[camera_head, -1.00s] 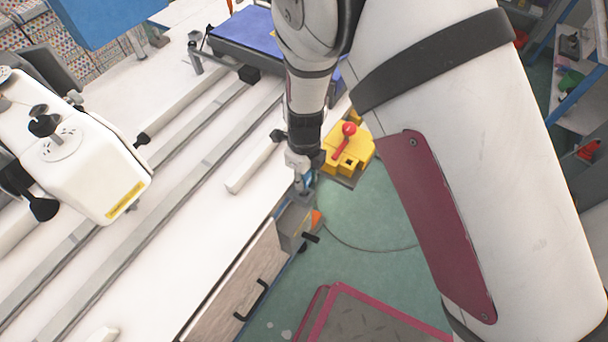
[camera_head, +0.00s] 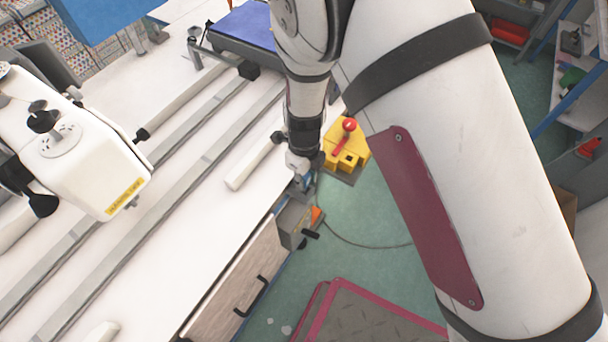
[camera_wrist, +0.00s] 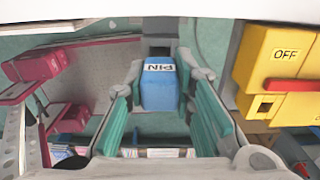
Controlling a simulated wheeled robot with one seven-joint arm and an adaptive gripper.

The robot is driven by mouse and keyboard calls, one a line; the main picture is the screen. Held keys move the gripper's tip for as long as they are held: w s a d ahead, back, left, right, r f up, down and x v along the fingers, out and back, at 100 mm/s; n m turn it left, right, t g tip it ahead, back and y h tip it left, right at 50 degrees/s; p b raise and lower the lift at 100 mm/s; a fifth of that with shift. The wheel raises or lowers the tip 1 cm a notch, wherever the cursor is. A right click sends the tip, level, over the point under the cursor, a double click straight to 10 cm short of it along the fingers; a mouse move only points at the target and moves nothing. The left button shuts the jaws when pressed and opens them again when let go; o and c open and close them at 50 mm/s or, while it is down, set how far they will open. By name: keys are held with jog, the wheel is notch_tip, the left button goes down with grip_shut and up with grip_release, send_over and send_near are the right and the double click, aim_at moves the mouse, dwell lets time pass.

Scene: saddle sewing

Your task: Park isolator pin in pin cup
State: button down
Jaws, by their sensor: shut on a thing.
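A blue block labelled PIN (camera_wrist: 160,96) sits between the fingertips of my gripper (camera_wrist: 158,80) in the wrist view, and the teal-lined fingers are shut on it. Any shaft below the block is hidden. In the head view my gripper (camera_head: 304,184) hangs just past the bench's right edge, close above a grey box (camera_head: 292,228) on the bench side. An orange piece (camera_head: 316,215) shows at that box. I cannot tell whether this box is the pin cup. The yellow isolator (camera_head: 346,155) with a red handle stands behind my gripper; its OFF label (camera_wrist: 285,54) shows in the wrist view.
The white bench (camera_head: 190,250) with long rails lies to the left, carrying a white machine head (camera_head: 85,160). A drawer handle (camera_head: 252,300) juts from the bench front. A red-edged mat (camera_head: 365,315) lies on the green floor. Shelves stand at the far right.

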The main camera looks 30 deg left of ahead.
jog(key=shift+f, duration=0.65)
jog(key=c, duration=1.3)
grip_release()
notch_tip(320, 180, up, 12)
